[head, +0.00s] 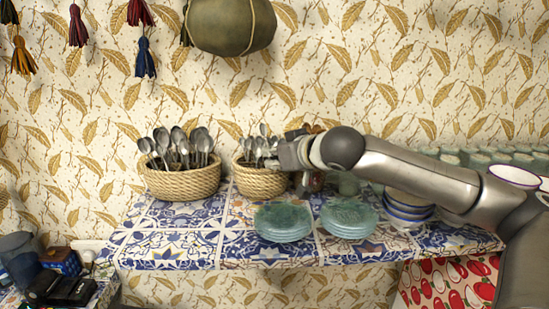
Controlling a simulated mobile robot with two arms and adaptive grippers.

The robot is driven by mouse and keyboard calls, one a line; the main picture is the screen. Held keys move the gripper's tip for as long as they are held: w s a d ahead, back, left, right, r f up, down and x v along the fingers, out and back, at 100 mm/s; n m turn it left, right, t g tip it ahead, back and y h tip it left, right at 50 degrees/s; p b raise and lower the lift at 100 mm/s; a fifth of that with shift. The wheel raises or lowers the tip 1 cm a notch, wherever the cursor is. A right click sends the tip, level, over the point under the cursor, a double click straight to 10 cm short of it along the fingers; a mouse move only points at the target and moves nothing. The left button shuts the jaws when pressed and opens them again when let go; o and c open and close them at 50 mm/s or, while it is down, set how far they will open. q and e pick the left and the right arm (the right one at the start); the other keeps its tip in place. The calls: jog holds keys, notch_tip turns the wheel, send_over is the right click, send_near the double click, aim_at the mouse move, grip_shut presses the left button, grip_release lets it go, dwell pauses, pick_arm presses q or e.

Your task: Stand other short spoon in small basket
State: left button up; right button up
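The small woven basket (262,181) stands on the tiled shelf, left of centre, with several metal spoons (262,147) upright in it. My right arm reaches in from the right, and my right gripper (284,152) is at the basket's right rim, close to the spoons. Its fingertips are small and mixed in with the spoon heads, so I cannot tell whether it is open or holds a spoon. A larger woven basket (180,183) to the left holds several upright spoons (176,146). I do not make out my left gripper.
Two stacks of green saucers (284,236) (348,232) stand in front of the small basket. Blue-and-white bowls (407,212) stand under my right arm. A round dark pot (231,24) hangs above. The tiled shelf (165,247) is bare before the large basket.

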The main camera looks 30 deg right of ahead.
jog(key=o, duration=0.4)
jog(key=shift+s+a+f+g, duration=0.1)
jog(key=shift+f+g, duration=0.05)
jog(key=shift+f, duration=0.5)
jog(key=shift+s+a+f+g, duration=0.1)
jog(key=shift+f+g, duration=0.05)
jog(key=shift+f, duration=0.45)
jog(key=shift+s+r, duration=0.4)
jog(key=shift+s, duration=0.05)
jog(key=r+v, duration=0.1)
jog(key=v, duration=1)
jog(key=shift+d+r+t, duration=0.2)
jog(key=shift+r+t, duration=0.1)
jog(key=shift+t, duration=0.1)
jog(key=shift+w, duration=0.1)
